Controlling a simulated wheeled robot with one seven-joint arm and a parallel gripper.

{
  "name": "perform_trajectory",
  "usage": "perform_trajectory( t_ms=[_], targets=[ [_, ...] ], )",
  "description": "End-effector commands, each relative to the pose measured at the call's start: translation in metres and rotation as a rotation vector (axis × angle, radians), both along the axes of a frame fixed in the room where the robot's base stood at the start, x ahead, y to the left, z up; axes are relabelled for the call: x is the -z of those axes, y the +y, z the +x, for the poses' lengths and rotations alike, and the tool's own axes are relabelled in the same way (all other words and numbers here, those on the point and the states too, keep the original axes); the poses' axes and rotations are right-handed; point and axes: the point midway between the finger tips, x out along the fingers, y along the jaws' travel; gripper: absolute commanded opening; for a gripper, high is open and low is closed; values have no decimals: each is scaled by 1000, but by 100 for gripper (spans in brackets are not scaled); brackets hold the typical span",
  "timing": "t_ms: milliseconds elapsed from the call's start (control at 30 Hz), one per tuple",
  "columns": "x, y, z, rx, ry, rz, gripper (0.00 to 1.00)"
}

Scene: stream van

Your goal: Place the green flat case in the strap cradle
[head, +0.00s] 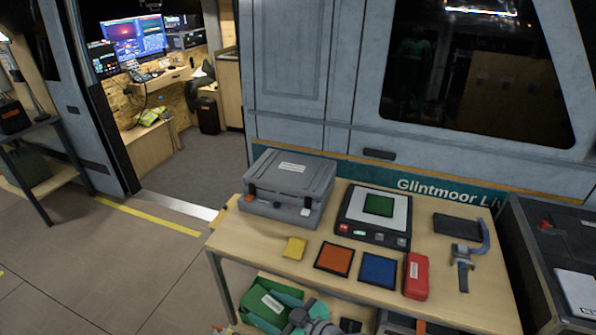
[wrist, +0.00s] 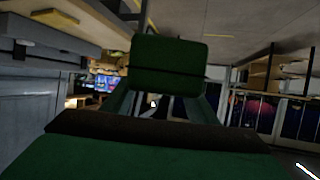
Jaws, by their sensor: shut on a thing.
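The green flat case (head: 266,306), with a white label, is at the bottom of the head view, below the table's front edge. My gripper (head: 285,299) is shut on it. In the wrist view a dark green block with a seam (wrist: 170,65) sits between my fingertips. A dark flat holder with a blue strap (head: 456,226), which looks like the strap cradle, lies at the right of the table top. A grey buckle-like piece (head: 462,262) hangs in front of it. The holder looks empty. My gripper is well to its left and lower.
The wooden table (head: 226,243) holds a grey hard case (head: 290,172), a device with a green square (head: 372,216), a yellow block (head: 294,248), orange (head: 334,259) and blue (head: 379,270) squares and a red case (head: 416,276). A dark case (head: 560,235) stands at the right.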

Motion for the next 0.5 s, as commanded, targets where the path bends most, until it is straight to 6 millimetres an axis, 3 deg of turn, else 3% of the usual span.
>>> perform_trajectory(
  t_ms=[167,500],
  targets=[
    [38,-14,21,145,6,1,20],
    [144,-54,48,504,7,0,20]
  ],
)
